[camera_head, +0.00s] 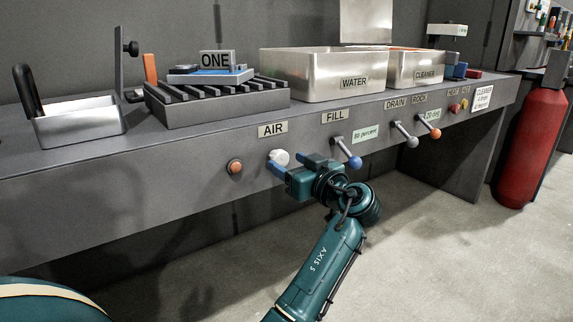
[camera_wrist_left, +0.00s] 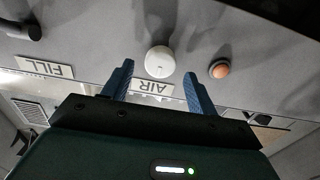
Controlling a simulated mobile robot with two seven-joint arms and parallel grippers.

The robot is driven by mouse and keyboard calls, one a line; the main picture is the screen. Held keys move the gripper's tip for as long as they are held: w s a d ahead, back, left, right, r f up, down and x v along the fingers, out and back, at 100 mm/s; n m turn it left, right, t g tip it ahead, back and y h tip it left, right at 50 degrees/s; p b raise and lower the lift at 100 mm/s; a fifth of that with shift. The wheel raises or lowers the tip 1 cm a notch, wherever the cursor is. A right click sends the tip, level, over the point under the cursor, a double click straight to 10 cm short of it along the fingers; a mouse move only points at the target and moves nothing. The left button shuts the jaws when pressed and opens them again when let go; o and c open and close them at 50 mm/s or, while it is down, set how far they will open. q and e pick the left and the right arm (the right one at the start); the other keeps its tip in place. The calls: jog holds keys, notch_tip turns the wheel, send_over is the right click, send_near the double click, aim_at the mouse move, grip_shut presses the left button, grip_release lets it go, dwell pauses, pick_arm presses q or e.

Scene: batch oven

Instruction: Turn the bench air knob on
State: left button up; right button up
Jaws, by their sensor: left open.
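The air knob (camera_head: 279,157) is a round white knob on the bench's front face, just below the AIR label (camera_head: 272,130). My left gripper (camera_head: 293,163) is right in front of it, with blue fingers pointing at the panel. In the left wrist view, turned upside down, the white knob (camera_wrist_left: 159,61) lies between and a little beyond the tips of the open left gripper (camera_wrist_left: 158,72). The fingers look apart from the knob; I cannot tell the exact gap. Nothing is held. My right gripper is not in view.
An orange button (camera_head: 235,166) sits left of the knob. The blue-tipped FILL lever (camera_head: 354,161) is close on the right, with more levers beyond. A metal tray (camera_head: 80,128), a slatted rack (camera_head: 215,110) and a WATER tank (camera_head: 320,85) stand on the bench.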

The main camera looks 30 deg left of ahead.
pick_arm(q)
jog(key=shift+x, duration=1)
jog(key=shift+d, duration=0.1)
jog(key=c, duration=1)
